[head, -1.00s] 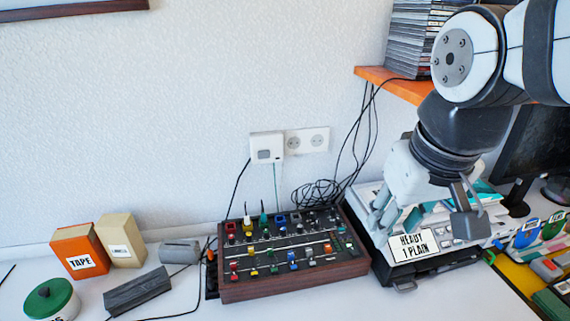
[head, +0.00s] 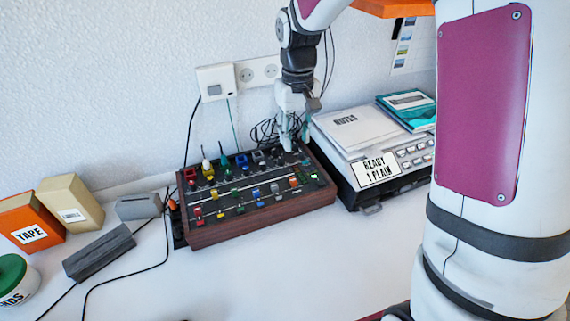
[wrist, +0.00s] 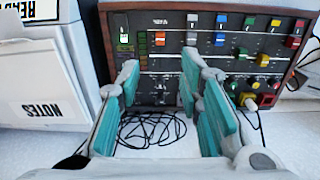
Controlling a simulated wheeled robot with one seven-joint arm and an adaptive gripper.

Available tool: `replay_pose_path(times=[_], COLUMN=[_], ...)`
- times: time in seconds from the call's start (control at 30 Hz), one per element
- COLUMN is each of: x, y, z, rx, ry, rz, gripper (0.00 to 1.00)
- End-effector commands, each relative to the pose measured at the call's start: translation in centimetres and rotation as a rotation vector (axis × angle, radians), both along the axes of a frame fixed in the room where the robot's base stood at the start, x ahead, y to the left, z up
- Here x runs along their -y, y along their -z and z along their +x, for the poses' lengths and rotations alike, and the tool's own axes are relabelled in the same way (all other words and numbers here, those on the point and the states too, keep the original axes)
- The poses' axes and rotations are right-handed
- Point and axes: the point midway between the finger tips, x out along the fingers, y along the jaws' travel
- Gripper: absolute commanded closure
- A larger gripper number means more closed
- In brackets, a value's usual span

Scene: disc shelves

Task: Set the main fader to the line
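The mixer (head: 262,220), a wood-sided black desk, stands on the table with rows of coloured fader caps; it also shows in the wrist view (wrist: 205,73). An orange cap (head: 294,182) sits near its right end; in the wrist view the orange cap (wrist: 160,38) lies beyond the gap between my fingers. I cannot tell surely which cap is the main fader, nor read its line. My gripper (head: 297,139) is over the mixer's back right corner, pointing down. In the wrist view its teal fingers (wrist: 160,68) are apart with nothing between them.
A machine with papers marked NOTES (head: 348,130) stands close right of the mixer. Black cables (head: 266,130) coil behind it, below the wall socket (head: 258,71). Upright plugs (head: 224,158) rise from its back left. Clear table lies in front.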

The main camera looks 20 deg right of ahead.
Motion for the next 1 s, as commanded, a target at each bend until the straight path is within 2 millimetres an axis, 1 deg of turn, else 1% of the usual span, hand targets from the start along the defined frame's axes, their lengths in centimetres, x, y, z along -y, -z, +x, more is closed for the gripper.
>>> replay_pose_path(times=[0.03, 0.1, 0.27, 0.37, 0.6, 0.8, 0.9, 1.0], x=[0.0, 0.0, 0.0, 0.0, -0.1, -0.1, -0.1, -0.1], y=[0.6, 1.0, 2.2, 3.6, 8.4, 11.9, 13.3, 14.2], z=[0.4, 0.6, 0.7, 0.7, 0.6, 0.6, 0.6, 0.6], rx=[-0.005, -0.008, -0.012, -0.012, -0.014, -0.013, -0.012, -0.011], ry=[-0.001, -0.002, -0.003, -0.003, -0.002, -0.004, -0.003, -0.003], rz=[0.002, 0.004, 0.005, 0.005, 0.005, 0.005, 0.005, 0.005], gripper=[0.67, 0.67, 0.67, 0.67, 0.67, 0.67, 0.67, 0.67])
